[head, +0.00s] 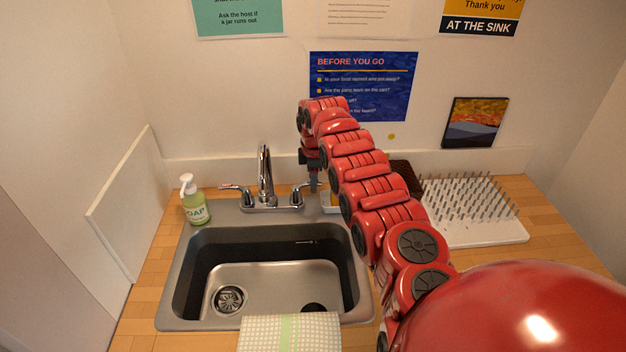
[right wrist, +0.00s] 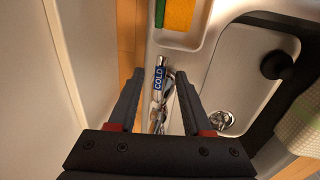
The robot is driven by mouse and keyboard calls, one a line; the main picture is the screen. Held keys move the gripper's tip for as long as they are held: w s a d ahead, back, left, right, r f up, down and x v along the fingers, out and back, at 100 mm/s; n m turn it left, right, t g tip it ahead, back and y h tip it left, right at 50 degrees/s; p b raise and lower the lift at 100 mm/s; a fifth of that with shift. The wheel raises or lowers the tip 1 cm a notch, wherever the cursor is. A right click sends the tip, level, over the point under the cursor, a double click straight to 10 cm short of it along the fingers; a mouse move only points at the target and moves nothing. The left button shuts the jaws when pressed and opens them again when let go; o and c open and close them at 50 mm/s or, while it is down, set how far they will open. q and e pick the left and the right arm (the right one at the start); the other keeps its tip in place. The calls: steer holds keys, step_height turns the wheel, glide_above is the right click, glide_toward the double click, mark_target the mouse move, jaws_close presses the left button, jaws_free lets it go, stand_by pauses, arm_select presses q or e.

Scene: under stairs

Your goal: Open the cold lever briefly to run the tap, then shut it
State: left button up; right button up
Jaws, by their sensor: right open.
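The chrome tap (head: 265,175) stands behind the sink with a lever on each side. The right-hand lever (head: 298,192) is the cold one; in the right wrist view its blue label reads COLD (right wrist: 158,79). I see no water falling from the spout. My right gripper (head: 314,184) points down beside the end of this lever. In the right wrist view my right gripper (right wrist: 159,80) is open, with the cold lever showing between its two fingers. I cannot tell whether a finger touches it. My left gripper is out of view.
The steel sink (head: 270,275) is in front, with a checked cloth (head: 290,333) over its near edge. A soap bottle (head: 194,203) stands left of the tap. A sponge (right wrist: 179,12) lies in a tray beyond the cold lever. A white drying rack (head: 475,212) is at right.

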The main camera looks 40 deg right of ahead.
step_height(320, 180, up, 17)
steer(key=s+a+b, duration=0.1)
steer(key=s+b, duration=0.2)
steer(key=shift+a, duration=0.35)
